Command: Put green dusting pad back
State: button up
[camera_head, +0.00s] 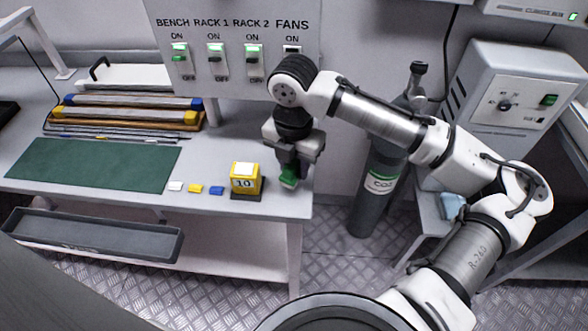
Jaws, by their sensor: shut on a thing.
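My gripper (289,178) points down over the right end of the bench (220,205). It is shut on the green dusting pad (288,183), whose lower part shows below the fingers. I cannot tell whether the pad touches the bench top. A white pad (175,186), a yellow pad (195,188) and a blue pad (216,190) lie in a row on the bench, left of a yellow block marked 10 (245,182). The gripper is to the right of this block.
A dark green mat (95,165) covers the left bench. Yellow and blue-ended bars (135,112) lie behind it. A switch panel (235,50) is on the wall behind my gripper. A CO2 cylinder (379,185) stands right of the bench. A grey tray (95,235) hangs at the front.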

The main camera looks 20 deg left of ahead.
aim_at(294, 174)
jog(key=shift+f+p, duration=0.4)
jog(key=shift+f, duration=1.4)
jog(key=o, duration=0.9)
jog(key=shift+o, duration=0.2)
jog(key=shift+r, duration=0.1)
notch_tip(294, 174, up, 12)
jog(key=shift+f+b, duration=0.1)
jog(key=shift+b, duration=0.7)
